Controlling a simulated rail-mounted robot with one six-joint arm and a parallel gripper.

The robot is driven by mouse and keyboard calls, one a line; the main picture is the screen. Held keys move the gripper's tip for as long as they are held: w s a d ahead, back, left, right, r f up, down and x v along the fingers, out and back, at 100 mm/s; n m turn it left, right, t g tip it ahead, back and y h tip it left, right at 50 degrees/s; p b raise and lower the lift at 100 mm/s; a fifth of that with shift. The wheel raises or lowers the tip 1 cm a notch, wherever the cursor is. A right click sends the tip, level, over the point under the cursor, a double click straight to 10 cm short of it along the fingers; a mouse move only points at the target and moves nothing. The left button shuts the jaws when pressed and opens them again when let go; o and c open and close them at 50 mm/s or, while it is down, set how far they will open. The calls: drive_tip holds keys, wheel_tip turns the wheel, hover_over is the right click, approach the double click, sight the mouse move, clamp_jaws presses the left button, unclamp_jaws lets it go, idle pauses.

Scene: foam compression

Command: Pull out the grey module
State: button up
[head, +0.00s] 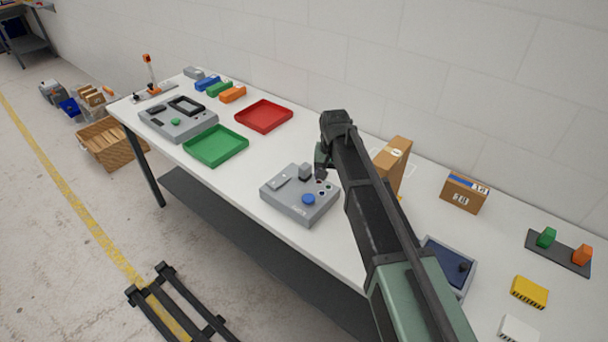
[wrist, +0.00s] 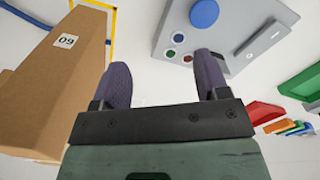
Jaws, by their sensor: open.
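A grey console box (head: 300,205) with a blue button stands on the white table; a small grey block (head: 305,171) protrudes from its top. A separate grey block (head: 193,72) lies at the table's far left end, beside blue, green and orange blocks. I cannot tell which is the module meant. My gripper (head: 321,164) is at the console's back right edge, near the protruding block.
A cardboard box (head: 391,163) stands close right of my gripper; it fills the left of the wrist view (wrist: 55,75). Green (head: 216,146) and red (head: 264,116) trays and another grey device (head: 178,122) lie left. A blue-grey tray (head: 448,262) lies right.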

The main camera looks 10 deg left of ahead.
drive_tip(key=w+a+m, duration=0.2)
drive_tip(key=w+a, duration=0.5)
drive_tip(key=m, duration=0.2)
hover_over(305, 166)
drive_tip(key=shift+w+a+f, duration=0.1)
drive_tip(key=shift+f, duration=0.3)
drive_tip(key=shift+w+m, duration=0.15)
drive_tip(key=shift+m, duration=0.45)
drive_tip(key=shift+s+r+m, duration=0.1)
drive_tip(key=shift+s+m, duration=0.1)
drive_tip(key=shift+m, duration=0.2)
wheel_tip(305, 166, down, 9)
drive_tip(key=b, duration=0.9)
drive_tip(key=shift+b, duration=0.3)
